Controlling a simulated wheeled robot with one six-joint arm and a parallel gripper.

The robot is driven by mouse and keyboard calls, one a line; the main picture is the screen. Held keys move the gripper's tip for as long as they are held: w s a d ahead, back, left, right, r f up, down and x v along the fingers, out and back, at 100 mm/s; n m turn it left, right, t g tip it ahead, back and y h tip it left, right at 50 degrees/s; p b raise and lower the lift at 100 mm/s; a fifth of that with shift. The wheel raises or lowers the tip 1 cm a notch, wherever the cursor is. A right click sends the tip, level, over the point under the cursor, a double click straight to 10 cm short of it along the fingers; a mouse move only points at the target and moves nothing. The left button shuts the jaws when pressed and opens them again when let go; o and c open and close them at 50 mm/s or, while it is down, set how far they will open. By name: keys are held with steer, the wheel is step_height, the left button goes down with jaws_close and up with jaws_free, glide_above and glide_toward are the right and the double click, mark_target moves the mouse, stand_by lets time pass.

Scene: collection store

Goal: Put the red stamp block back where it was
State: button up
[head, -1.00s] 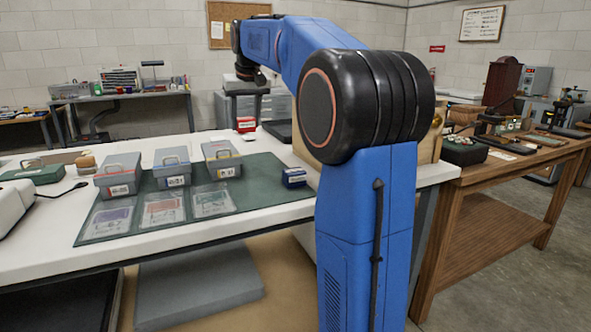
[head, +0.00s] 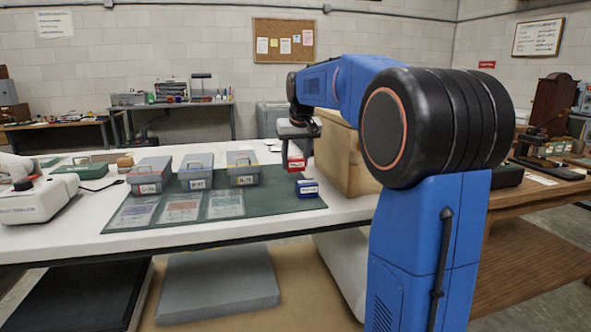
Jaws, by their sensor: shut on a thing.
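The red stamp block (head: 296,164) hangs at the end of my gripper (head: 297,153), right of the centre of the table. My gripper is shut on it. The fingers are small and dark here and hard to make out. The block appears just above and behind a blue stamp block (head: 307,189), which sits at the right end of the green mat (head: 278,202). I cannot tell how high the red block is above the table.
Three grey lidded boxes (head: 243,168) stand on the mat behind several flat clear sleeves (head: 182,209). A tan wooden box (head: 343,155) stands close to the right of my gripper. A white device (head: 35,202) is at the left. The mat's right part, left of the blue block, is clear.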

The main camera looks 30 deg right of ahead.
mark_target(295, 168)
steer(key=shift+f, duration=1.45)
steer(key=shift+f, duration=0.15)
steer(key=o, duration=0.8)
steer(key=shift+o, duration=0.2)
steer(key=v, duration=1.2)
steer(key=shift+a, duration=0.1)
